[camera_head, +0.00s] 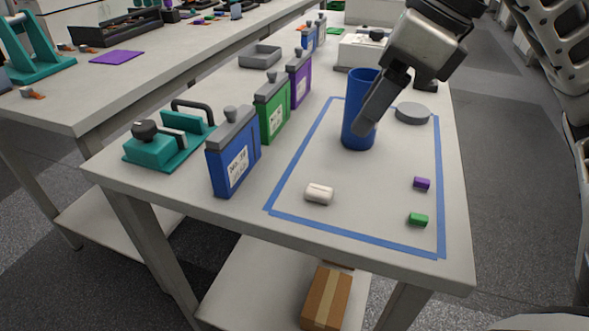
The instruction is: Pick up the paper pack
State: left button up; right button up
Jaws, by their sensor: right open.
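A small white pack (319,194), which looks like the paper pack, lies on the table inside the blue-taped outline, near its front left. My right gripper (369,122) reaches in from the upper right and points down at the blue cup (361,90), behind and to the right of the white pack. It is apart from the pack and overlaps the cup in the picture; I cannot tell whether it touches the cup. Its jaws are open, seen nearly edge-on. My left gripper is not in view.
A purple block (422,183) and a green block (418,219) lie at the outline's right. A grey round lid (413,113) lies behind. Blue (233,155), green (272,110) and purple (299,80) containers stand along the left, beside a teal device (165,145). The space around the white pack is clear.

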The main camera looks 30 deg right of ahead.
jog(key=b, duration=0.2)
send_near(317, 189)
jog(key=shift+x, duration=1.25)
jog(key=shift+a+f, duration=0.15)
jog(key=shift+f, duration=0.3)
jog(key=x, duration=0.5)
jog(key=shift+w, duration=0.1)
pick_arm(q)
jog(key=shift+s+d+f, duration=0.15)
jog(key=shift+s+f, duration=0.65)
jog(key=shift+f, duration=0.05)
pick_arm(e)
jog(key=shift+c, duration=0.3)
jog(key=c, duration=1)
